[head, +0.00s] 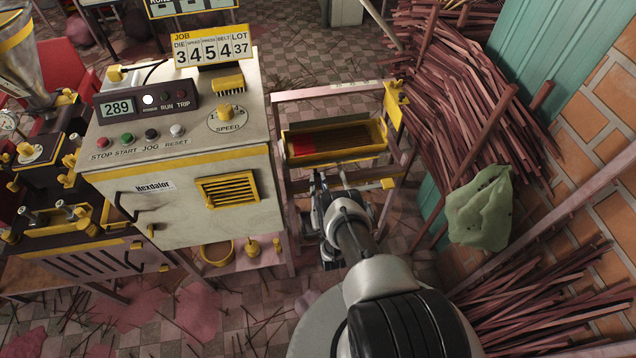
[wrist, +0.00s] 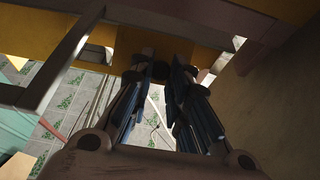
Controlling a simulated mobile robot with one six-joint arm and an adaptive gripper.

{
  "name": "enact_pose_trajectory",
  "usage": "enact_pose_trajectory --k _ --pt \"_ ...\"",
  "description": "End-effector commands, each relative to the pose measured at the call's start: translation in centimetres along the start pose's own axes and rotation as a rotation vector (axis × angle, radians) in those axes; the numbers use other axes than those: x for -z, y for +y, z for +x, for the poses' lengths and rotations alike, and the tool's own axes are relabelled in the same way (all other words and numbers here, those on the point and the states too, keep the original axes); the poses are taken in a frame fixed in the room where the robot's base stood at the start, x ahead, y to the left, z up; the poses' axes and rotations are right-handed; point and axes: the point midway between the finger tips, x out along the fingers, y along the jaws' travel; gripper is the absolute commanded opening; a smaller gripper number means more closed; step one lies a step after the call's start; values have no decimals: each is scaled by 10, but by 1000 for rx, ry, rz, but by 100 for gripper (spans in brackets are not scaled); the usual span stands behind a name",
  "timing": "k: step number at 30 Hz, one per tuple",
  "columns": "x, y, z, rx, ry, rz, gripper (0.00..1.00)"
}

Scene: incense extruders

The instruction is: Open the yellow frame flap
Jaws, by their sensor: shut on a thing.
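The yellow frame flap (head: 352,152) is on the pink stand right of the control cabinet. It looks like a tilted yellow rectangular frame around a dark and red inside. My gripper (head: 322,178) is at its lower left edge, coming from below. In the wrist view my gripper (wrist: 160,70) has its fingertips against the yellow flap (wrist: 130,42), shut on a part of it. The gripped part is mostly hidden by the dark fingertips.
The cream control cabinet (head: 190,205) stands close on the left. The pink stand (head: 330,93) surrounds the flap. Bundles of incense sticks (head: 455,100) and a green cloth (head: 482,208) are on the right. A yellow bracket (head: 396,102) sits at the stand's upper right.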

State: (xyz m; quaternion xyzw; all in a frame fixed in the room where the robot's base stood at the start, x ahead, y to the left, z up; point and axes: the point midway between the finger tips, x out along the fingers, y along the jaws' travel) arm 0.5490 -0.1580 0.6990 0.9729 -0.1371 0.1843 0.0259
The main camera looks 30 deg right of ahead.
Motion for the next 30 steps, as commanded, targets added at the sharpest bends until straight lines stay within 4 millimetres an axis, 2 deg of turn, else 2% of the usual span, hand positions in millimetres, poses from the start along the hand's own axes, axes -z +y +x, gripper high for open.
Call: enact_pose_trajectory --k 11,23,30 --pt "0 0 1 0 1 0 39" --pt "0 0 1 0 -7 0 39" --pt "3 0 4 0 -67 0 39"
